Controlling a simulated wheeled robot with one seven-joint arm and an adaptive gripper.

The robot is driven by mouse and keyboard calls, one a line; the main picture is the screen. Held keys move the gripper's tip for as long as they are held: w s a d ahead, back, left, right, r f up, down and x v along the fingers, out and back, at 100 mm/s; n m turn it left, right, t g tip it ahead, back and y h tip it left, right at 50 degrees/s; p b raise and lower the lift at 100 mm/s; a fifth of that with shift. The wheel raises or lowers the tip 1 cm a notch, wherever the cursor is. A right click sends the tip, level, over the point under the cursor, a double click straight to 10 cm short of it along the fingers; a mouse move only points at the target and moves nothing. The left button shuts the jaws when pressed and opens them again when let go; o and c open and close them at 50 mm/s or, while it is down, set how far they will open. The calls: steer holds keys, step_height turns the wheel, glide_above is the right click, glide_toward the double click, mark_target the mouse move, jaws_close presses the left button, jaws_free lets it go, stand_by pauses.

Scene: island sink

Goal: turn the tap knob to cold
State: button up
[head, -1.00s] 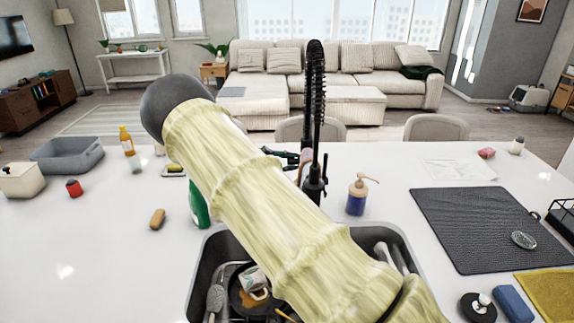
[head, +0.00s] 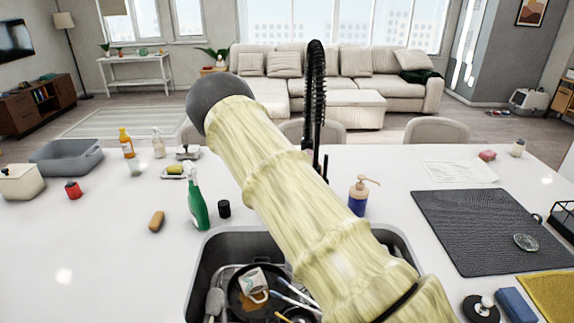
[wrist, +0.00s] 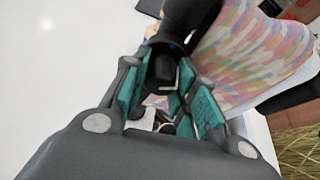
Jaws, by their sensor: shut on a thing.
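The black tap (head: 315,90), with a coiled spring hose, stands upright behind the sink in the head view. My pale arm crosses in front of its lower part and hides the knob and my gripper there. In the wrist view my gripper (wrist: 166,76) has its teal-padded fingers closed around a small black part, which looks like the tap knob (wrist: 162,68). A thick dark cylinder, likely the tap body, rises just beyond the fingertips. Whether the knob points to hot or cold cannot be made out.
The sink (head: 222,240) holds a pan (head: 240,298), a mug and utensils. A green spray bottle (head: 197,207) and a small black container (head: 224,209) stand to the left of my arm.

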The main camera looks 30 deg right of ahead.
steer(key=n+g, duration=0.1)
steer(key=n+g+y, duration=0.1)
steer(key=n, duration=0.1)
steer(key=shift+d+r+n+g, duration=0.1)
steer(key=shift+d+n+g, duration=0.05)
steer(key=shift+n+g, duration=0.15)
steer(key=n+g+b, duration=0.2)
steer(key=n, duration=0.2)
steer(key=shift+g+y, duration=0.3)
steer(key=shift+y, duration=0.1)
stand_by(0.4)
steer(key=o, duration=1)
